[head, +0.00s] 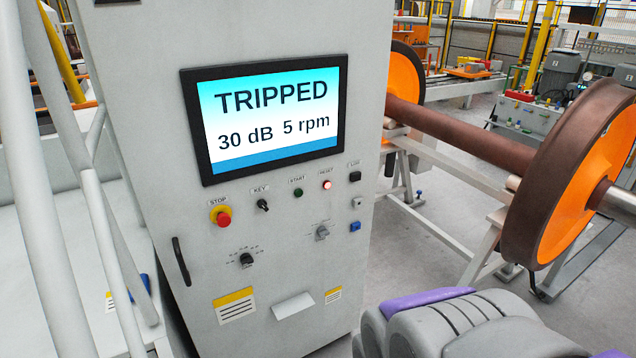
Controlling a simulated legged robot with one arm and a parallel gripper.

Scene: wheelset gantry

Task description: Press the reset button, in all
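The reset button (327,185) is a small round red button, lit, under the label RESET on the grey control cabinet (150,140). It sits below the screen (270,115), which reads TRIPPED, 30 dB and 5 rpm. Left of it are the dark green START button (298,193), the KEY switch (263,205) and the red STOP button (223,218) on a yellow base. A grey and purple rounded body at the bottom right appears to be part of my arm. My gripper's fingers are not in view.
Rotary knobs (246,260) and a black door handle (181,261) are lower on the cabinet. A wheelset with orange wheels (572,180) and a brown axle (450,133) stands to the right on a light frame. White rails (60,190) stand at the left. Grey floor shows between cabinet and wheelset.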

